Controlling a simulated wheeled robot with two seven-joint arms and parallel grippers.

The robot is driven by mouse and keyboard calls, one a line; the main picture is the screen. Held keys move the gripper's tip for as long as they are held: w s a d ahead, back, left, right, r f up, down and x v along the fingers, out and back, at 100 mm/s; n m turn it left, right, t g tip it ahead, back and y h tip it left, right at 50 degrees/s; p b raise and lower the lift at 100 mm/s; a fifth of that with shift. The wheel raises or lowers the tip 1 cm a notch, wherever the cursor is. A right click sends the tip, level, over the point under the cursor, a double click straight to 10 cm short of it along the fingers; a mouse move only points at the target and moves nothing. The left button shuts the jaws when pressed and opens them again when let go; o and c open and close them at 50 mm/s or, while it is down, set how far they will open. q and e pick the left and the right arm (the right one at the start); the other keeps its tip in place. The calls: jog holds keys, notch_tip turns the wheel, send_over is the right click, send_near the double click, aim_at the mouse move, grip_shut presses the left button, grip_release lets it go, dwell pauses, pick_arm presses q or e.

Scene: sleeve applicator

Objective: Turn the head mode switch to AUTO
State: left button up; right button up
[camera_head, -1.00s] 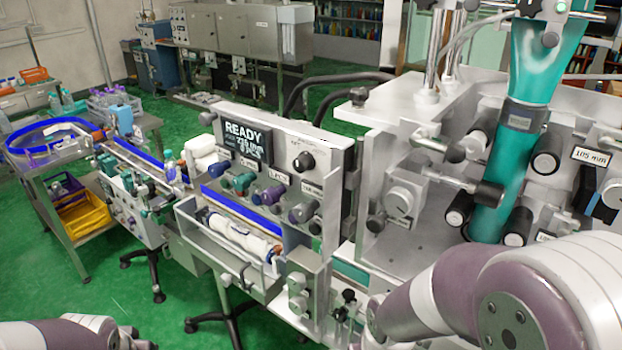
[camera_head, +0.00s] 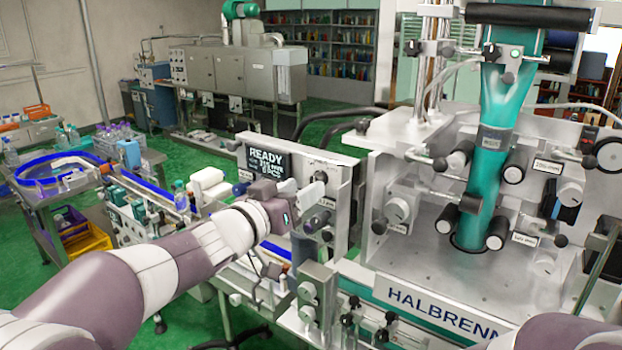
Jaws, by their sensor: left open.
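The control panel (camera_head: 345,178) stands upright at the middle, with a black display (camera_head: 263,158) reading READY on its left part. A dark rotary knob (camera_head: 321,173) with a light surround sits at its upper right; it looks like the head mode switch, but its label and pointer are too small to read. My left gripper (camera_head: 316,204) is open in front of the panel, just below that knob. It hides most of the lower row of knobs. I cannot tell whether a finger touches anything. My right gripper is out of view; only part of my right arm shows at bottom right.
Right of the panel stands the machine head with a teal sleeve (camera_head: 508,98), rollers and clamp knobs. A HALBRENN plate (camera_head: 440,305) runs along its front. A bottle conveyor (camera_head: 150,170) and a yellow bin (camera_head: 85,240) are at left. Green floor (camera_head: 30,255) is open there.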

pick_arm(q)
jog(key=x, duration=0.3)
jog(key=shift+w+d+f, duration=0.1)
jog(key=shift+w, duration=0.25)
jog(key=shift+s, duration=0.1)
jog(key=c, duration=0.3)
grip_shut()
jog(key=shift+m, duration=0.3)
jog(key=m+b, duration=0.1)
jog(key=m, duration=0.2)
jog(key=shift+f+b, duration=0.1)
jog(key=shift+b, duration=0.2)
jog(key=shift+m+b, duration=0.9)
jog(key=shift+m, duration=1.5)
